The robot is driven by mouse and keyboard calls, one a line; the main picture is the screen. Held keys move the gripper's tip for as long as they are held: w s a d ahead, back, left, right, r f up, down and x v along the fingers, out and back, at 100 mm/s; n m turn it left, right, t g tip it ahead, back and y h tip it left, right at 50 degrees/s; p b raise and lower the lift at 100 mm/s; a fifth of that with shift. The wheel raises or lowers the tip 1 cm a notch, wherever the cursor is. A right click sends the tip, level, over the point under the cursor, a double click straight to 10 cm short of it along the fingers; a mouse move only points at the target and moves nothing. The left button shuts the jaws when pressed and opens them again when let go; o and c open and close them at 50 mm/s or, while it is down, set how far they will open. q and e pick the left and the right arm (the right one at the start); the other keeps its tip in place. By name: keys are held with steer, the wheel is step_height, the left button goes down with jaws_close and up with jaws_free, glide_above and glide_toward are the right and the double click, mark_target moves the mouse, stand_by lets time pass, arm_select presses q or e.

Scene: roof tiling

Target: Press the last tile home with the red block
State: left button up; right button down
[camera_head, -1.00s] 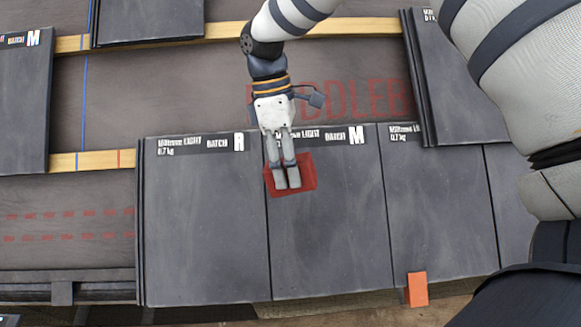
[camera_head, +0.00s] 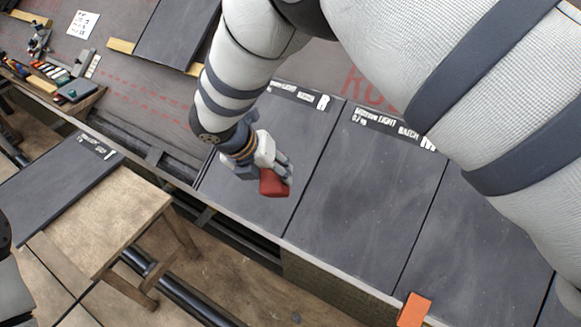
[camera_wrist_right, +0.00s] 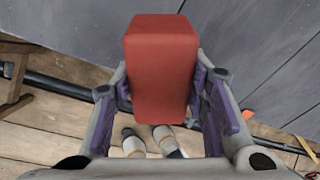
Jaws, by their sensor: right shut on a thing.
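My right gripper (camera_head: 277,168) is shut on the red block (camera_head: 273,184). Whether the block touches the tile cannot be told. In the right wrist view the red block (camera_wrist_right: 161,75) sits between the two fingers, with grey tile surface behind it and the wooden floor below. The neighbouring tile marked M (camera_head: 355,195) lies to the right.
An orange block (camera_head: 413,310) sits at the row's lower edge. Tools (camera_head: 75,90) and a white sheet (camera_head: 82,23) are at upper left. Wooden floor lies below the roof edge.

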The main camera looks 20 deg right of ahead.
steer(key=shift+s+a+f+n, duration=0.1)
steer(key=shift+a+f+n, duration=0.05)
steer(key=shift+a+n, duration=0.35)
arm_select(q)
steer(key=shift+g, duration=0.6)
steer(key=s+f+b, duration=0.3)
steer(key=s+f, duration=0.1)
steer(key=shift+d, duration=0.1)
arm_select(e)
steer(key=w+x, duration=0.1)
steer(key=x, duration=0.5)
steer(key=shift+w+d+f, duration=0.2)
steer(key=shift+f, duration=0.05)
arm_select(q)
steer(key=shift+w+r, duration=0.1)
steer(key=shift+r, duration=0.1)
arm_select(e)
steer(key=shift+f, duration=0.1)
arm_select(q)
steer(key=shift+s+f+g+b, duration=0.15)
steer(key=shift+s+f+b, duration=0.35)
steer(key=shift+f+b, duration=0.25)
steer(key=shift+s+f+g+b, duration=0.15)
steer(key=shift+s+f+b, duration=0.3)
steer(key=shift+f+b, duration=0.3)
arm_select(e)
steer(key=shift+w+x, duration=0.2)
steer(key=shift+x, duration=1.25)
steer(key=shift+w+x, duration=0.15)
steer(key=shift+x, duration=1.25)
